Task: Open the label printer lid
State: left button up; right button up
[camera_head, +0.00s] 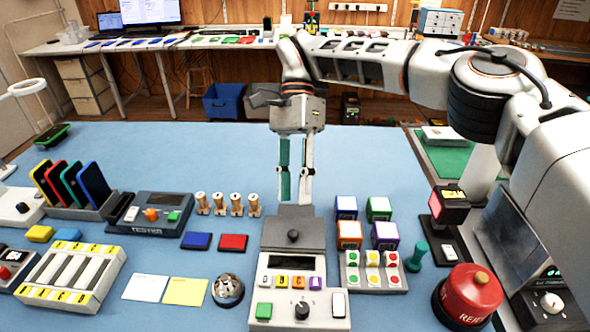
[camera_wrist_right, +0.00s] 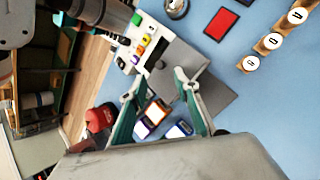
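The label printer (camera_head: 300,270) stands at the front middle of the blue table. It has a dark display, coloured buttons, a green key and a dial. Its grey lid (camera_head: 280,224) at the back carries a dark round knob (camera_head: 293,236) and looks closed. In the right wrist view the grey lid (camera_wrist_right: 212,92) lies partly behind a finger. My right gripper (camera_head: 295,202) points down just behind and above the lid, its teal-padded fingers apart and empty. The open fingers (camera_wrist_right: 155,80) also show in the wrist view. I cannot tell whether they touch anything. My left gripper is not in view.
Coloured boxes (camera_head: 349,234) and a button panel (camera_head: 372,271) stand close right of the printer. A red dome button (camera_head: 470,295) is farther right. Wooden pegs (camera_head: 236,204), blue and red pads (camera_head: 233,242) and a metal bowl (camera_head: 228,290) lie left. The table behind is clear.

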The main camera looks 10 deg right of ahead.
jog(key=v, duration=0.5)
dwell(0.5)
